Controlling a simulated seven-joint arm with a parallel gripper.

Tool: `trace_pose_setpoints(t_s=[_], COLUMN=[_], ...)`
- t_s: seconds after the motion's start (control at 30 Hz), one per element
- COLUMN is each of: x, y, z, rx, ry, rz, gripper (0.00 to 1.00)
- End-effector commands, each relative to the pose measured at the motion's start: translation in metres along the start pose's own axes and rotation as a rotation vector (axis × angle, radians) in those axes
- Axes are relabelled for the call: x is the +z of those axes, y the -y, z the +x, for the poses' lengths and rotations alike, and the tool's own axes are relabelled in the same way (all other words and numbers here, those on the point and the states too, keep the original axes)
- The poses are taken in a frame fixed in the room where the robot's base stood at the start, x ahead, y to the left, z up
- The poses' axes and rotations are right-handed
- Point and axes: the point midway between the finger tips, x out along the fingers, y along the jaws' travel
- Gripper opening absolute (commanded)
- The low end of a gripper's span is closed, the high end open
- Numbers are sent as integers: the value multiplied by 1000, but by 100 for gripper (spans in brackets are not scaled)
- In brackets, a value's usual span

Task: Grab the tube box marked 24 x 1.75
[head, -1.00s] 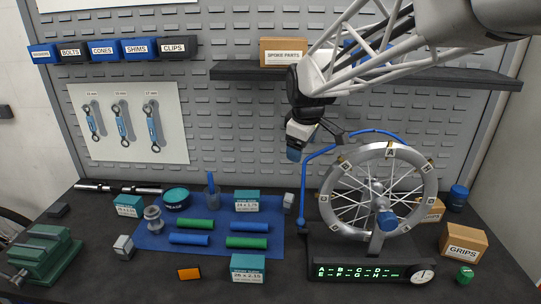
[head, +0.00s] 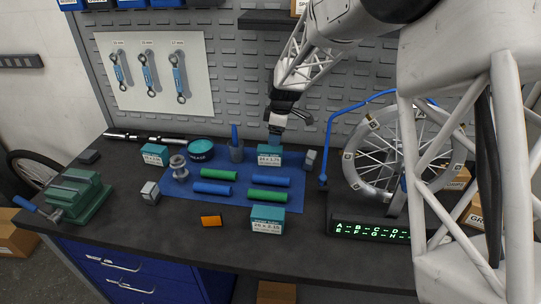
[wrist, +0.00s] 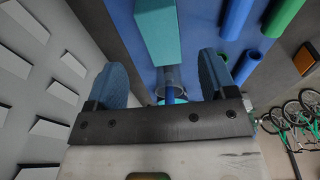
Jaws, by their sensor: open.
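The tube box that reads 24 x 1.75 (head: 269,160) is teal and white and stands at the back right of the blue mat. It appears as a teal block (wrist: 157,30) at the top of the wrist view. My gripper (head: 275,140) points down just above and behind this box, with a blue fingertip overlapping its top edge in the head view. In the wrist view my gripper (wrist: 163,82) has its two blue fingers wide apart, with nothing held between them. The box lies ahead of the fingertips; whether they touch it I cannot tell.
Similar tube boxes stand at the front (head: 267,220) and left (head: 154,155). A cup with a blue-handled tool (head: 236,150) is left of the target, a small grey block (head: 310,160) right. Blue and green grips (head: 268,196) lie in front. A wheel stand (head: 385,165) is at right.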

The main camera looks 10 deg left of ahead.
Motion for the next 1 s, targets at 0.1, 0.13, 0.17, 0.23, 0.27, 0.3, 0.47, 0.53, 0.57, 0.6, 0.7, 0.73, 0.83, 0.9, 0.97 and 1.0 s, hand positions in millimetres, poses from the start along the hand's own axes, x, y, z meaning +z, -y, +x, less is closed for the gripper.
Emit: trace_pose_setpoints(t_s=[0.1, 0.13, 0.17, 0.23, 0.27, 0.3, 0.47, 0.53, 0.57, 0.6, 0.7, 0.73, 0.83, 0.9, 0.97, 1.0], x=[-5, -6, -6, -6, -7, -6, -6, -6, -6, -6, -6, -6, -6, -6, -6, -6], y=[-2, -2, -2, -2, -2, -2, -2, -2, -2, -2, -1, -1, -1, -1, -1, -1], z=[13, 15, 16, 18, 18, 18, 18, 18, 19, 21, 29, 31, 39, 42, 44, 44], rx=[-20, -23, -25, -27, -28, -28, -28, -28, -28, -28, -29, -30, -30, -29, -28, -27], ry=[-2, -3, -3, -3, -4, -4, -3, -3, -3, -3, -3, -3, -3, -3, -3, -3], rz=[-22, -25, -27, -30, -30, -30, -30, -29, -29, -29, -29, -29, -29, -29, -29, -29], gripper=[78, 78, 78, 78, 78, 78, 78, 78, 78, 78, 78, 78, 78, 78, 78, 78])
